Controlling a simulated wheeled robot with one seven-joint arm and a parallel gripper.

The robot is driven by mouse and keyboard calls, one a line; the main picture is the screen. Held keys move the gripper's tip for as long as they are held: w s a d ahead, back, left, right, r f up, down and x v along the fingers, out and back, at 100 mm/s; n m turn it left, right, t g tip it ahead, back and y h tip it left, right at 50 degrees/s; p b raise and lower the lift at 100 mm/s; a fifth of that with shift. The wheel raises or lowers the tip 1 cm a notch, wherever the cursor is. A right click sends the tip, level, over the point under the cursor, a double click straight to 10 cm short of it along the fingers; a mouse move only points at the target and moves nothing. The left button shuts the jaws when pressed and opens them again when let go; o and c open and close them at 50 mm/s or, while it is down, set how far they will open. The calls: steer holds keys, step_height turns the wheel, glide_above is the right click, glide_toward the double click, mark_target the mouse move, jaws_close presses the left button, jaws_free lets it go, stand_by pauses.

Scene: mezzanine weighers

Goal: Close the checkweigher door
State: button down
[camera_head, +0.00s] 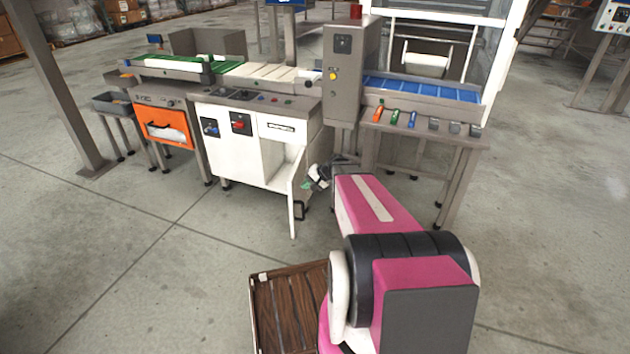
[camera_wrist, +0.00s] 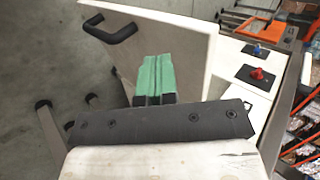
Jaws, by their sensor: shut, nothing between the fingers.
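The white checkweigher cabinet (camera_head: 250,145) stands under the conveyor line. Its white door (camera_head: 295,192) is swung open at the cabinet's right end, showing an open compartment (camera_head: 282,160). The door's black handle (camera_head: 299,210) is on the face turned to the right. My gripper (camera_head: 307,185) is just right of the door, with its green fingers shut and empty. In the wrist view the green fingers (camera_wrist: 155,78) are together in front of the door panel (camera_wrist: 180,38), and the handle (camera_wrist: 108,28) is at upper left. I cannot tell whether they touch the door.
A grey control column (camera_head: 347,80) and a side table (camera_head: 425,128) with coloured items stand right of the cabinet. An orange-fronted unit (camera_head: 166,126) is to its left. A brown slatted pallet or crate (camera_head: 290,305) is low near my arm. The floor left of the door is clear.

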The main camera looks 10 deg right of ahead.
mark_target(292, 186)
steer(key=shift+w+a+r, duration=0.1)
steer(key=shift+w+a, duration=0.3)
steer(key=shift+a, duration=0.45)
steer(key=shift+w+a+r, duration=0.1)
steer(key=shift+w+a, duration=0.25)
steer(key=shift+a, duration=0.45)
steer(key=shift+a, duration=0.1)
